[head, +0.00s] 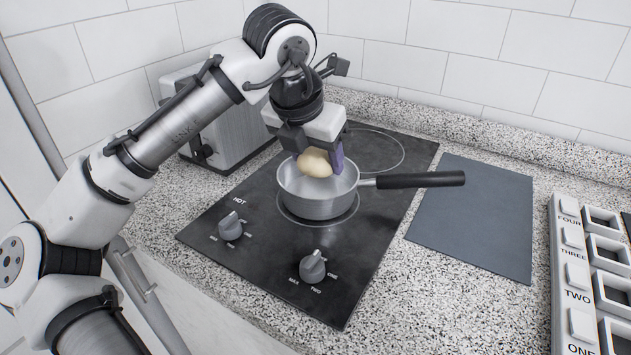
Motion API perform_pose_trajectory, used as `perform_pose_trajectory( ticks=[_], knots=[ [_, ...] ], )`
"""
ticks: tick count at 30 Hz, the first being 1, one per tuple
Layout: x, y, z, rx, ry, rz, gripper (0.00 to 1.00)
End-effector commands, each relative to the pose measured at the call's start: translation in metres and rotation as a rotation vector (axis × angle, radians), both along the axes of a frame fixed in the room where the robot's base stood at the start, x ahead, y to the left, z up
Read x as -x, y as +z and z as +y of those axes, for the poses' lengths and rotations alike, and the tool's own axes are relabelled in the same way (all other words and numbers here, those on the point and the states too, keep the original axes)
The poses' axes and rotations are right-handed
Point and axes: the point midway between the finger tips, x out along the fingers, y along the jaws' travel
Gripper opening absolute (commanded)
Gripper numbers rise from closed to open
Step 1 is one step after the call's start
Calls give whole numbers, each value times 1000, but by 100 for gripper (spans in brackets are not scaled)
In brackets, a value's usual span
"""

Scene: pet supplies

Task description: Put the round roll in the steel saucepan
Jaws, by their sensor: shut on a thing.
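The round roll (314,163) is pale tan and smooth. My gripper (318,158) is shut on it, with a finger on either side, and holds it over the opening of the steel saucepan. The steel saucepan (318,206) stands upright on the black hob, with its black handle (420,180) pointing right. The roll's lower part overlaps the pan's far inner side in the view, so I cannot tell exactly how high it is above the pan floor.
The black hob (262,266) has two knobs at its front. A grey toaster-like appliance (228,136) stands behind my arm. A dark flat mat (478,215) lies clear to the right. A panel with numbered buttons (574,275) is at the far right.

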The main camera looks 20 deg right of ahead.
Motion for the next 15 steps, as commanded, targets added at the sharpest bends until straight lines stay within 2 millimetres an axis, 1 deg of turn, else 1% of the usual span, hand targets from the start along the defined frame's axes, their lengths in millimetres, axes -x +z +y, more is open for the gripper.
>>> perform_pose_trajectory(
  ticks=[1, 5, 8, 12, 15],
  knots=[
    [0, -5, 0, -1, 0, 0, 37],
    [0, -12, 0, 0, 1, 0, 37],
    [0, -24, 0, -1, 1, 2, 37],
    [0, -46, 0, -1, 1, 0, 37],
    [0, -52, 0, 2, 1, 0, 37]
  ],
)
